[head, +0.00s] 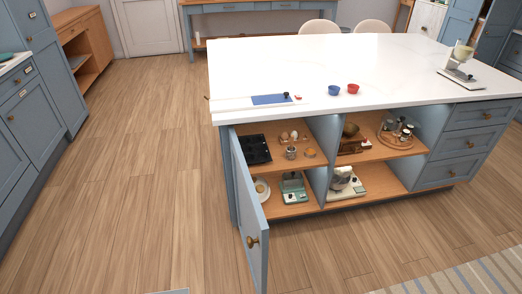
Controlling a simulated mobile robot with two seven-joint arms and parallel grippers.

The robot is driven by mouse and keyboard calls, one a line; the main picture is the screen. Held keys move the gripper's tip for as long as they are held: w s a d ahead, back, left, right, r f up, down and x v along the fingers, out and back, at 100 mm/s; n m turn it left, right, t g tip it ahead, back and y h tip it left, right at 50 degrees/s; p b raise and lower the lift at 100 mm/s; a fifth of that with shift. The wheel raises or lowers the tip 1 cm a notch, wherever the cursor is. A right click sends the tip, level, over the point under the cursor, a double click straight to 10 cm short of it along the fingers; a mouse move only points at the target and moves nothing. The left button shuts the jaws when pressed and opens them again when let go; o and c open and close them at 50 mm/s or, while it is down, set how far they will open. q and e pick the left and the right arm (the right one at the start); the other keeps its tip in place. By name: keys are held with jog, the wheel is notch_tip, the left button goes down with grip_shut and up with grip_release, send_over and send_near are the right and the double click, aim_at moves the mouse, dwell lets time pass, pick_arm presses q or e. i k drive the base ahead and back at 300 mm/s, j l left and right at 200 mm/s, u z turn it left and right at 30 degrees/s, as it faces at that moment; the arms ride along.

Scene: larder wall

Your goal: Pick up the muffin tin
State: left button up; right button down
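A black flat item that looks like the muffin tin (256,149) stands tilted at the left end of the upper shelf in the island's open cabinet. Its lower left edge is close to the open blue door (249,205), which hides a little of that side. The single cups are too small to make out clearly. Neither my left nor my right gripper shows in the head view.
Eggs and small jars (291,153) stand right of the tin. A green scale (293,187) and a white bowl (261,190) are on the shelf below. The door swings out toward me. Wooden floor (150,200) to the left is clear.

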aim_at(253, 150)
jog(key=i+l+u, duration=0.1)
jog(key=l, duration=0.5)
jog(key=i+l+u, duration=0.1)
jog(key=l, duration=0.55)
jog(key=i+l+u, duration=0.1)
jog(key=l, duration=0.5)
jog(key=i+l+u, duration=0.1)
jog(key=i+l, duration=0.2)
jog(key=i+l+u, duration=0.1)
jog(key=i+l, duration=0.15)
jog(key=l, duration=0.3)
